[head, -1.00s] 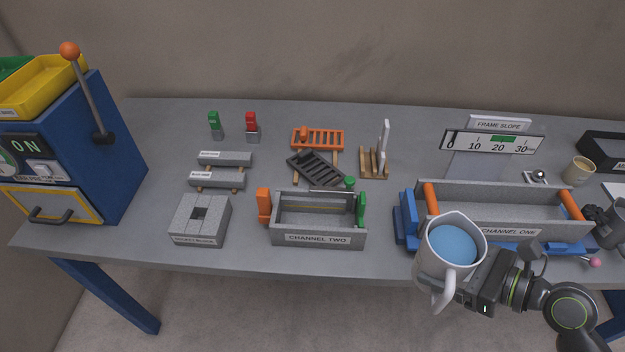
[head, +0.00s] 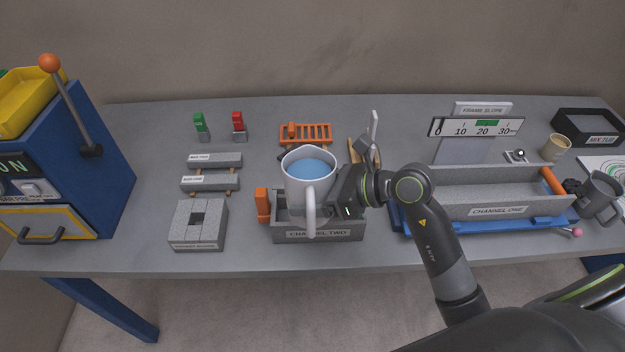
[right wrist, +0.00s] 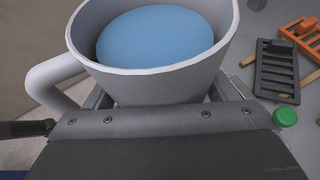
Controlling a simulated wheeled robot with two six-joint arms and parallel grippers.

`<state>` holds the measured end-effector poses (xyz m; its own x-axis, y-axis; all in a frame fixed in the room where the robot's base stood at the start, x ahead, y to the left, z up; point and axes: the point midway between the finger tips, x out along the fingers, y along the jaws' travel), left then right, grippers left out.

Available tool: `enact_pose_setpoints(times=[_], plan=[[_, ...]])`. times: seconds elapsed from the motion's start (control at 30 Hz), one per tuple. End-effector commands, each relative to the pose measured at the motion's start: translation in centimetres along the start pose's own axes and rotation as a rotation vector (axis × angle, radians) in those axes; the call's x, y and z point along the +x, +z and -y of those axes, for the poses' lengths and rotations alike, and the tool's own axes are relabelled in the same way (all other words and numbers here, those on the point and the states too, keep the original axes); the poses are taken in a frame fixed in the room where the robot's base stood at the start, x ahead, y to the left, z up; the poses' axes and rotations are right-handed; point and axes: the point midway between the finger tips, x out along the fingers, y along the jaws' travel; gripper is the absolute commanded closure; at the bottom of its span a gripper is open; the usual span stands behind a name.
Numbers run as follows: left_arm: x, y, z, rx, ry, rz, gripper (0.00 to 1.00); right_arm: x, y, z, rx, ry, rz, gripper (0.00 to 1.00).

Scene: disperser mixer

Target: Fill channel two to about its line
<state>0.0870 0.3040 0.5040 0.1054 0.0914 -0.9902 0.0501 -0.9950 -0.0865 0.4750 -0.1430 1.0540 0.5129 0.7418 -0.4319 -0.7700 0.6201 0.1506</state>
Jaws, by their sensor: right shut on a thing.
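Channel two (head: 318,235) is a grey trough with a name label on its front, near the table's front edge. An orange block (head: 262,204) stands at its left end. My right gripper (head: 338,190) is shut on a white jug (head: 309,192) of blue liquid and holds it upright above channel two. The jug hides much of the trough's inside, so its line and any liquid in it cannot be seen. In the right wrist view the jug (right wrist: 150,84) fills the top, with the blue liquid (right wrist: 155,35) level inside. My left gripper is not in view.
Channel one (head: 500,208) sits on a blue frame to the right, behind my right arm. A grey slotted block (head: 197,225) stands to the left. An orange rack (head: 318,131) lies behind. A grey mug (head: 601,192) is at far right.

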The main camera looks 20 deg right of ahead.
Motion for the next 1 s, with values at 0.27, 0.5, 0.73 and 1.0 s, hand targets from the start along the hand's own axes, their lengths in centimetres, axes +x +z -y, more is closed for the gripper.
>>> enact_pose_setpoints(times=[0.27, 0.5, 0.73, 1.0], plan=[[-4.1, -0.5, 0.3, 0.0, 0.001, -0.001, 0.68, 0.0, -1.0, -1.1, 0.209, 0.087, -0.092, 0.53], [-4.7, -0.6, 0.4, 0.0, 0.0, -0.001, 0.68, 0.9, -3.7, -1.4, 0.384, 0.159, -0.171, 0.53], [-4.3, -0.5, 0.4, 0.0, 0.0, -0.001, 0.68, 1.6, -5.5, -1.4, 0.487, 0.202, -0.217, 0.53], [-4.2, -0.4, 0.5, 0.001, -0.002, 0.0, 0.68, 1.9, -6.0, -1.4, 0.524, 0.217, -0.232, 0.53]])
